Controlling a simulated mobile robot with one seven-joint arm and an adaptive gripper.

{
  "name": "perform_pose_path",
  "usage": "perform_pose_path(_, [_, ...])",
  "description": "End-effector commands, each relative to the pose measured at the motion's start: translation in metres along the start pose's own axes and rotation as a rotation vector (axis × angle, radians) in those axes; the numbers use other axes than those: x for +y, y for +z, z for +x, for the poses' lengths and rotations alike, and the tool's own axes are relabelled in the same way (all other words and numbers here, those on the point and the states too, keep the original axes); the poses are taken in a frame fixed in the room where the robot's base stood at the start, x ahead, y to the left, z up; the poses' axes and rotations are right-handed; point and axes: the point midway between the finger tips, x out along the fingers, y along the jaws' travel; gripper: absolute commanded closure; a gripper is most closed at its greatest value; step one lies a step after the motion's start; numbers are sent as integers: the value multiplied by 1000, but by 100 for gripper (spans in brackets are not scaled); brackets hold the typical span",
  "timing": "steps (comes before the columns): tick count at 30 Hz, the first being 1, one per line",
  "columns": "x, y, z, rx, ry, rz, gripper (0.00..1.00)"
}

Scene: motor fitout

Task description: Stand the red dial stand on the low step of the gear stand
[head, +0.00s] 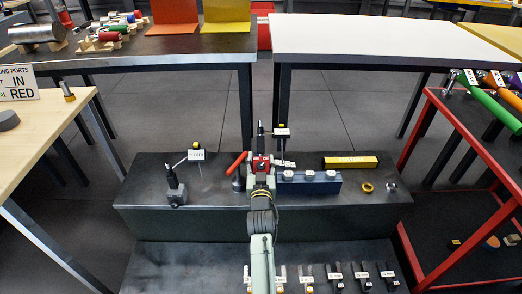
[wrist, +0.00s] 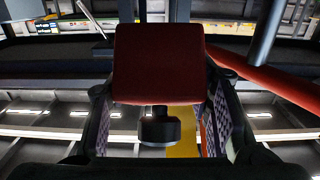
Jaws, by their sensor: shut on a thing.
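The red dial stand (head: 261,163) is in my gripper (head: 261,177), over the upper step of the dark gear stand in the head view. In the wrist view its red block (wrist: 158,62) lies between the two fingers (wrist: 157,110), with a dark round knob (wrist: 160,127) below it. My gripper hides part of the stand, and I cannot tell whether its base touches the step. The low step (head: 185,262) of the gear stand is at the front. Its left part is bare; small labelled pieces (head: 335,276) line its middle and right.
On the upper step (head: 140,190) are a grey-based dial stand (head: 176,194), a red-handled tool (head: 238,164), a blue block with silver discs (head: 320,187), a yellow box (head: 350,162) and a brass ring (head: 367,187). A red-framed rack (head: 430,210) stands right, a wooden table (head: 40,125) left.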

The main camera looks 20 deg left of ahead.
Motion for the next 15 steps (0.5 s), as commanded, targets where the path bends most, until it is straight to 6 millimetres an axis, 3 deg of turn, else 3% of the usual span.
perform_pose_path(4, [0, 23, 1, 7, 0, -1, 100])
perform_pose_path(15, [0, 56, 1, 8, 0, -2, 100])
